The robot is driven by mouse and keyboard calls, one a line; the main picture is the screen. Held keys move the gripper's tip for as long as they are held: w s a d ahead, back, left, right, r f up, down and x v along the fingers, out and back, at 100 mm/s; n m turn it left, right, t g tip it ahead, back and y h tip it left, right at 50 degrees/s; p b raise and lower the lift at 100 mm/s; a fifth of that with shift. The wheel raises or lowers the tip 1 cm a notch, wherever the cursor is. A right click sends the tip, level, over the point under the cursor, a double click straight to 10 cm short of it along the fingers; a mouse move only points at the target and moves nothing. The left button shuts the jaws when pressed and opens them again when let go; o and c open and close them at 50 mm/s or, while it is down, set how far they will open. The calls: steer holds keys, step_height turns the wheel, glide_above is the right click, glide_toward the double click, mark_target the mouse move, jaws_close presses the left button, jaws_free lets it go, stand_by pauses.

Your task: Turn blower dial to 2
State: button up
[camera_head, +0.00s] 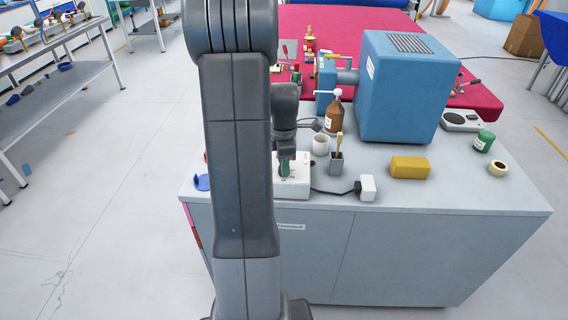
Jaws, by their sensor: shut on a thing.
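A big blue machine (400,88), which looks like the blower, stands on the grey cabinet top with a nozzle toward the left. No dial numbers are readable on it. My gripper (285,165) points down over a small white box (293,188) near the cabinet's front left. It is shut on a small part at the top of that box, with something green showing at the fingertips. Whether that part is the dial, and where it points, is too small to tell. My arm hides the box's left side.
A brown bottle (334,112), white cup (320,145), grey brush holder (336,163), white plug block (367,188) and yellow block (410,167) stand to the right. A black cable joins the box and block.

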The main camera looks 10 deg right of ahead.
steer(key=shift+n, duration=0.3)
steer(key=o, duration=1)
step_height(320, 180, up, 14)
steer(key=shift+f, duration=0.1)
steer(key=shift+f, duration=0.1)
step_height(320, 180, down, 14)
steer(key=shift+r, duration=0.2)
stand_by(0.5)
